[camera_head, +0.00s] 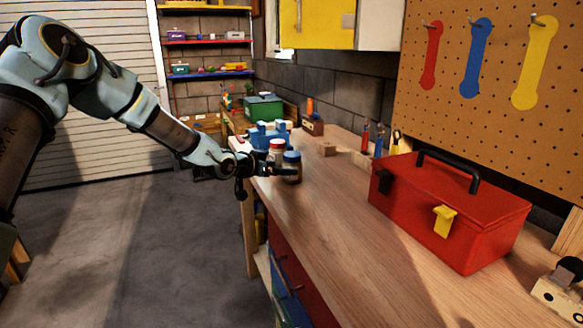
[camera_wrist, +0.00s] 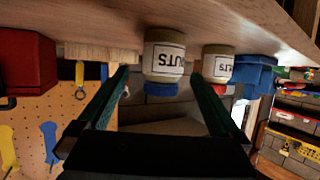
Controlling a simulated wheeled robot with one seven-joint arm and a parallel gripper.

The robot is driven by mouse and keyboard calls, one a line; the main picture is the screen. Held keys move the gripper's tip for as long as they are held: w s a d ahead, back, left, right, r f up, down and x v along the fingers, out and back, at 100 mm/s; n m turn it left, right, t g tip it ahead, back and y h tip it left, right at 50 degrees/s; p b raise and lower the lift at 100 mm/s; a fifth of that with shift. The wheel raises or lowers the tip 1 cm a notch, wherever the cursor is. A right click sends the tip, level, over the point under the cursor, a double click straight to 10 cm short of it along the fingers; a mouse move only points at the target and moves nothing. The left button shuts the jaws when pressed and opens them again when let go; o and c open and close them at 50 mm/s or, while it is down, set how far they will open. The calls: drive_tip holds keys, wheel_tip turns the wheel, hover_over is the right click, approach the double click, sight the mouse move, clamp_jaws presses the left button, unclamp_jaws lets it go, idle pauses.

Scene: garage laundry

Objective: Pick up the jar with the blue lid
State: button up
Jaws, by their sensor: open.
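The jar with the blue lid (camera_head: 291,160) stands upright on the wooden workbench, near its left edge. In the wrist view, which is upside down, this jar (camera_wrist: 163,53) has a white label with dark letters and lies in line with the gap between my fingers. A similar jar with a red lid (camera_head: 277,146) stands close behind it; it also shows in the wrist view (camera_wrist: 218,64), beyond the right finger. My gripper (camera_head: 277,171) is open and close to the blue-lidded jar. I cannot tell whether the fingertips reach around it, and no contact is clear.
The workbench (camera_head: 335,230) is clear in front of the jars. A red toolbox (camera_head: 450,210) stands to the right. A blue object (camera_head: 268,132) and a green box (camera_head: 263,109) sit behind the jars. A pegboard (camera_head: 500,75) hangs on the right wall.

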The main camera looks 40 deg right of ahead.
sight(286, 166)
drive_tip(key=shift+x, duration=0.9)
drive_tip(key=shift+w+d+p, duration=0.1)
drive_tip(key=shift+d+p, duration=0.45)
drive_tip(key=shift+p, duration=0.05)
drive_tip(key=p+x, duration=0.2)
drive_tip(key=x, duration=0.1)
drive_tip(key=shift+w+d, duration=0.1)
drive_tip(key=shift+d, duration=0.1)
drive_tip(key=shift+w+d+f, duration=0.1)
drive_tip(key=shift+d+f, duration=0.2)
drive_tip(key=shift+d, duration=0.15)
drive_tip(key=shift+c, duration=0.4)
drive_tip(key=c, duration=1.3)
drive_tip(key=shift+r, duration=0.1)
drive_tip(key=shift+c, duration=0.8)
drive_tip(key=shift+r, duration=0.1)
